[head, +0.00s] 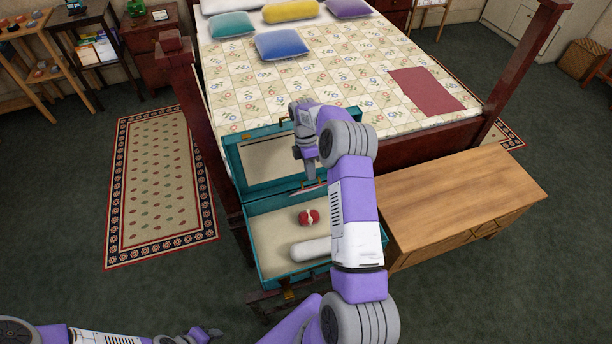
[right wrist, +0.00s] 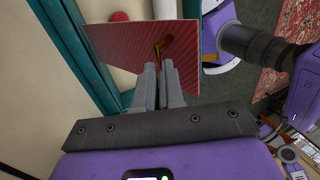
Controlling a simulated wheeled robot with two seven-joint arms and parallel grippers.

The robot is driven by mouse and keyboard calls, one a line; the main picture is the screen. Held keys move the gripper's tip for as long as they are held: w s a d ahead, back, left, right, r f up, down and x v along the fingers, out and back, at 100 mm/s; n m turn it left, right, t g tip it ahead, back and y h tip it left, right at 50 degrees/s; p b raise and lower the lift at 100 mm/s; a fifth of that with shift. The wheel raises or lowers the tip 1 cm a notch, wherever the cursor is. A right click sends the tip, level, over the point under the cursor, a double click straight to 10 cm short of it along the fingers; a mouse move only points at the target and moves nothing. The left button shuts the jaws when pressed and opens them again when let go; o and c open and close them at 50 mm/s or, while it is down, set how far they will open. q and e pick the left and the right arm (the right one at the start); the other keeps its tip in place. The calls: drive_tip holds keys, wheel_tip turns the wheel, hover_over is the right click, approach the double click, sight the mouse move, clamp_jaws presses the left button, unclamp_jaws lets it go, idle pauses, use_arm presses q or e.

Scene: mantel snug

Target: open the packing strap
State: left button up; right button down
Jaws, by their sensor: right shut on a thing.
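A teal suitcase (head: 262,268) stands open at the foot of the bed, its lid raised toward the bed. My right gripper (head: 311,180) is over the suitcase, near the hinge side. In the right wrist view its fingers (right wrist: 160,72) are shut on a small brass tab at a red striped flap, seemingly the packing strap (right wrist: 115,42). In the head view the strap (head: 301,191) shows almost edge-on, above the suitcase floor. My left gripper (head: 207,332) is low at the left, small and partly cut off; its jaws are unclear.
A red-and-white ball-like object (head: 308,217) and a white roll (head: 310,249) lie in the suitcase. A wooden chest (head: 455,205) stands close on the right. A dark bedpost (head: 200,130) rises on the left. The patterned rug (head: 160,180) is clear.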

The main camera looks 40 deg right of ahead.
use_arm(q)
drive_tip(key=shift+w, duration=0.45)
use_arm(e)
drive_tip(key=shift+w+d+f, duration=0.3)
drive_tip(key=shift+w+f, duration=0.25)
drive_tip(key=shift+f, duration=0.15)
drive_tip(key=shift+s, duration=0.1)
drive_tip(key=c, duration=1.6)
unclamp_jaws()
drive_tip(key=shift+c, duration=0.2)
drive_tip(key=o, duration=0.5)
drive_tip(key=shift+w+d+f, duration=0.2)
drive_tip(key=shift+w+f, duration=0.1)
drive_tip(key=shift+w, duration=0.05)
drive_tip(key=shift+r, duration=0.15)
drive_tip(key=shift+c, duration=0.3)
use_arm(q)
drive_tip(key=shift+w+d, duration=0.1)
drive_tip(key=shift+w, duration=0.05)
drive_tip(key=shift+w+d+r+p, duration=0.1)
drive_tip(key=shift+w+r+p, duration=0.05)
drive_tip(key=shift+r+p, duration=0.5)
use_arm(e)
drive_tip(key=a+v, duration=0.1)
drive_tip(key=v, duration=0.7)
drive_tip(key=shift+d, duration=0.3)
